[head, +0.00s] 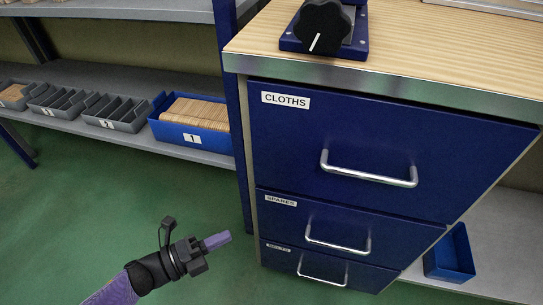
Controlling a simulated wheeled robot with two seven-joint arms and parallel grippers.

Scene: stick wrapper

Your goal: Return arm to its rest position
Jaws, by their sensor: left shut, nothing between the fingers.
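My left gripper (216,241) is at the lower middle left of the head view, over the green floor. Its arm comes in from the bottom left. The fingers are shut and hold nothing. It is apart from the drawer cabinet (350,137), to the left of its lower drawers. My right gripper is not in view.
The blue cabinet's drawers, labelled CLOTHS, SPARES and one hard to read, look closed. A black knob (322,25) stands on its wooden top (440,50). A grey shelf (120,135) at left holds a blue bin (185,137) and grey trays. Another blue bin (447,258) sits right.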

